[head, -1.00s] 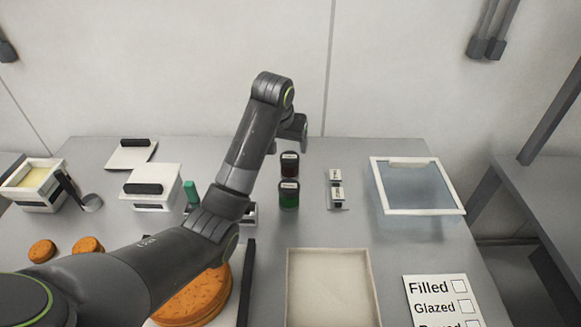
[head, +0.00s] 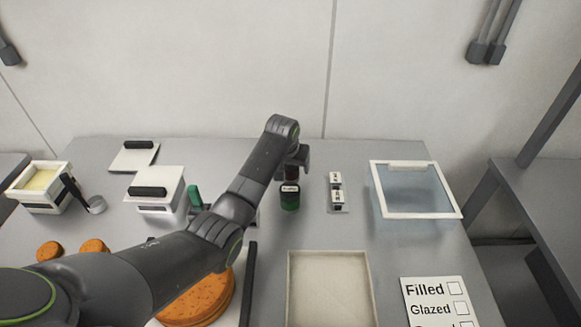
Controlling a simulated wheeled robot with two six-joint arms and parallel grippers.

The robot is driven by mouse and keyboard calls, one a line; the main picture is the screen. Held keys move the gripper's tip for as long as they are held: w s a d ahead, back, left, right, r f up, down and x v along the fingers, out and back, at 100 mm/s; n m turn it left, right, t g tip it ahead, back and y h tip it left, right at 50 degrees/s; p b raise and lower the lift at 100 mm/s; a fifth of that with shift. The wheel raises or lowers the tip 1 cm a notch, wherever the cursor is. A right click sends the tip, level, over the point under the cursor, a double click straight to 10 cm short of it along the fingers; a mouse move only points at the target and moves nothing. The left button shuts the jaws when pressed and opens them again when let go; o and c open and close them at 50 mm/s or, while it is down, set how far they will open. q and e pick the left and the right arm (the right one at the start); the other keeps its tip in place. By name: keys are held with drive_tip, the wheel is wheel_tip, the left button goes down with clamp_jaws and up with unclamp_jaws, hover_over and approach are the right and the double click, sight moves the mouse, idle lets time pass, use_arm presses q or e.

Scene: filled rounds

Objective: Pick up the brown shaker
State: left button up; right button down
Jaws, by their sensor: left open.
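The brown shaker (head: 291,175) stands on the grey table behind a green shaker (head: 290,200). Only a dark sliver of it shows, as my left gripper and wrist cover its top. My left gripper (head: 301,163) is at the brown shaker, over its top and right side in this view. Its fingers are small and mostly hidden, but it is open. I cannot tell whether it touches the shaker. My right gripper is not in view.
A small white-labelled holder (head: 338,200) stands right of the shakers. A clear bin with a white rim (head: 417,216) is farther right. An empty beige tray (head: 330,255) lies in front. White lidded containers (head: 160,180) and orange-brown rounds (head: 205,300) are at the left.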

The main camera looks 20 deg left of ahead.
use_arm(q)
drive_tip(key=shift+w+f, duration=0.15)
drive_tip(key=shift+f, duration=0.3)
drive_tip(key=shift+c, duration=0.3)
drive_tip(key=c, duration=1.1)
drive_tip(key=shift+o, duration=0.2)
